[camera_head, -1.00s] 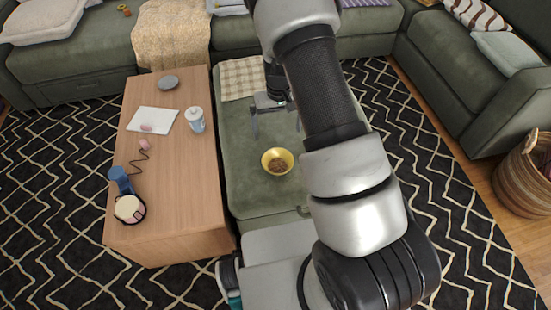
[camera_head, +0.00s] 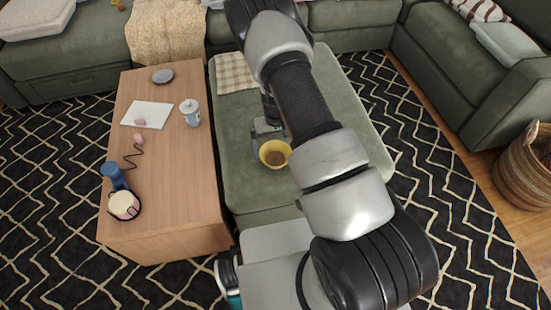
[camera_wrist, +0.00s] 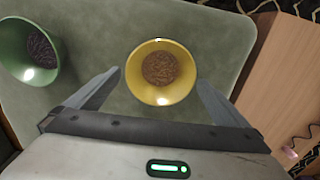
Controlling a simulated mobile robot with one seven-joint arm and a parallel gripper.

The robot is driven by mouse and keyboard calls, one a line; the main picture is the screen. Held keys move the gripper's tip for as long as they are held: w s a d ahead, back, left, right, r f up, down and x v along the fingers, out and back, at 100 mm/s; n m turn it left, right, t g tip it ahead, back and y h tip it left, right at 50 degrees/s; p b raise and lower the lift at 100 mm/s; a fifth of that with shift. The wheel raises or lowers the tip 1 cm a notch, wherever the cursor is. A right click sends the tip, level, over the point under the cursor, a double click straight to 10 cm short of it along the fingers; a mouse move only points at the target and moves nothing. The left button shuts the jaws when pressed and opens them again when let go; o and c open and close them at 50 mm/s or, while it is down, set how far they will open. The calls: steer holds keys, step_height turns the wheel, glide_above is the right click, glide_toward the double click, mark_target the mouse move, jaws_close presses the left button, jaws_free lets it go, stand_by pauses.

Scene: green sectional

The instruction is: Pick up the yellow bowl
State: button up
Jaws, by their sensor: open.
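The yellow bowl (camera_head: 265,152) sits upright on the green ottoman (camera_head: 240,190), with something brown and grainy in it. In the wrist view the yellow bowl (camera_wrist: 184,88) lies ahead of and between the fingertips. My gripper (camera_wrist: 158,82) is open and empty, one finger on each side of the bowl's near part. In the head view my gripper (camera_head: 266,135) is just behind the bowl, partly hidden by my arm.
A green bowl (camera_wrist: 30,52) with dark contents stands left of the yellow bowl in the wrist view. A wooden table (camera_head: 170,215) stands left of the ottoman, with a white bottle (camera_head: 190,112) on it. A checkered cloth (camera_head: 232,72) covers the ottoman's far corner.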

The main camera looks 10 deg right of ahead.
mark_target(275, 160)
step_height(275, 160, down, 5)
steer(key=shift+r+b, duration=0.2)
steer(key=shift+b, duration=0.35)
steer(key=shift+r, duration=0.1)
steer(key=c, duration=1)
steer(key=shift+r+p, duration=1.2)
steer(key=shift+r, duration=3.8)
